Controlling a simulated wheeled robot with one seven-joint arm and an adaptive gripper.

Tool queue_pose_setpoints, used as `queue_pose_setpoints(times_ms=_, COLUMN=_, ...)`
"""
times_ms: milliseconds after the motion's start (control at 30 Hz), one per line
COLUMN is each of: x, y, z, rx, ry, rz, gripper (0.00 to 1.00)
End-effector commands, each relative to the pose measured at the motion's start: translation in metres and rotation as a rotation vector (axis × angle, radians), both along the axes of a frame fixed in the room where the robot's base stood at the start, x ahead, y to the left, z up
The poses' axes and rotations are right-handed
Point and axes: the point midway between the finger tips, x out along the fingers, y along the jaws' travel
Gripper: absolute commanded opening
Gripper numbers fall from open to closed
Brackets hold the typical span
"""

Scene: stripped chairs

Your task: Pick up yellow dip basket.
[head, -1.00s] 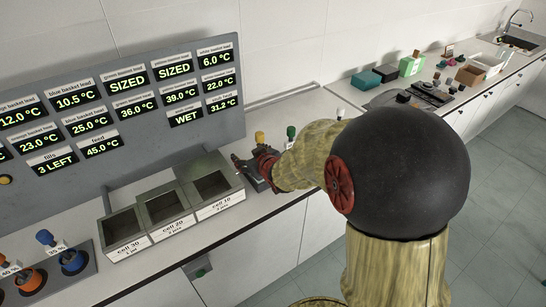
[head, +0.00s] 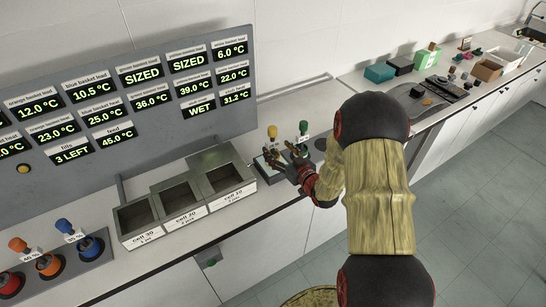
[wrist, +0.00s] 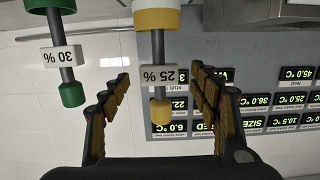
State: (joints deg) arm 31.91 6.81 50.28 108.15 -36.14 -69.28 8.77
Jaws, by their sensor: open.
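The yellow dip basket (head: 272,131) stands upright on the counter, right of the three cells, with only its yellow top and part of its stem clear in the head view. In the upside-down wrist view, the yellow dip basket (wrist: 156,20) has a grey stem, yellow ends and a white 25 % tag. My gripper (wrist: 161,76) is open, with one finger on each side of the tagged stem in the picture. I see no clear contact. In the head view my gripper (head: 287,153) is beside the basket and hides part of its lower area.
A green dip basket (head: 304,127), tagged 30 %, stands close to the right; it also shows in the wrist view (wrist: 70,94). Open cells (head: 180,197) lie to the left under a readout panel (head: 140,100). Blue (head: 64,226) and other baskets stand far left.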

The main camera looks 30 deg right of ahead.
Motion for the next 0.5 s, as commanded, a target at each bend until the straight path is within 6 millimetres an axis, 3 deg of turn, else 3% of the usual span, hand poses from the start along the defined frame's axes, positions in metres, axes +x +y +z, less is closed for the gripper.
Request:
queue_pose_setpoints(times_ms=300, x=0.042, y=0.000, z=0.001, rx=0.000, ry=0.000, rz=0.001, gripper=0.62)
queue_pose_setpoints(times_ms=500, x=0.045, y=0.000, z=0.001, rx=0.000, ry=0.000, rz=-0.001, gripper=0.62)
